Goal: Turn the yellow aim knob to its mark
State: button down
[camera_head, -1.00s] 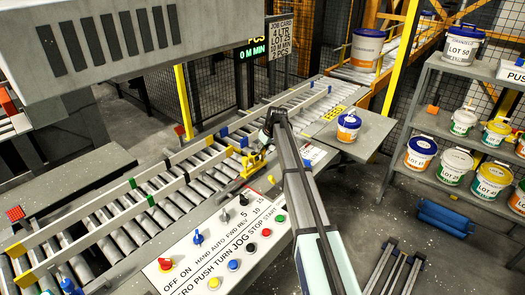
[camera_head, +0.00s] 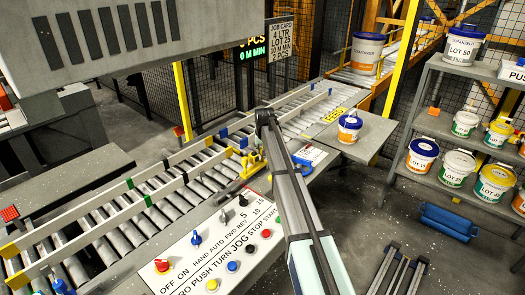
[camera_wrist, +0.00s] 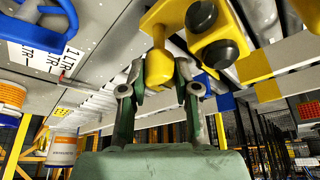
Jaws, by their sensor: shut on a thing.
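The yellow aim knob (camera_wrist: 160,66) sits between my fingertips in the wrist view, with its yellow body rising above them. My gripper (camera_wrist: 160,88) is shut on it from below in that picture. A yellow bracket with black round knobs (camera_wrist: 215,30) is just to the right. In the head view the yellow fitting (camera_head: 252,164) stands at the near edge of the roller conveyor, and my gripper (camera_head: 258,152) is there, mostly hidden by my arm. I cannot make out the knob's mark in either view.
The conveyor (camera_head: 165,213) with pale guide rails runs diagonally beside my gripper. A white control panel (camera_head: 180,250) with knobs and buttons lies in front. A blue-lidded pail (camera_head: 349,127) stands on a side table (camera_head: 378,128). Shelves (camera_head: 430,122) of pails stand right.

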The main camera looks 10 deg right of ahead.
dwell(0.4)
jog(key=c, duration=1.1)
grip_release()
jog(key=shift+c, duration=0.2)
jog(key=v, duration=1.2)
jog(key=shift+a+r, duration=0.1)
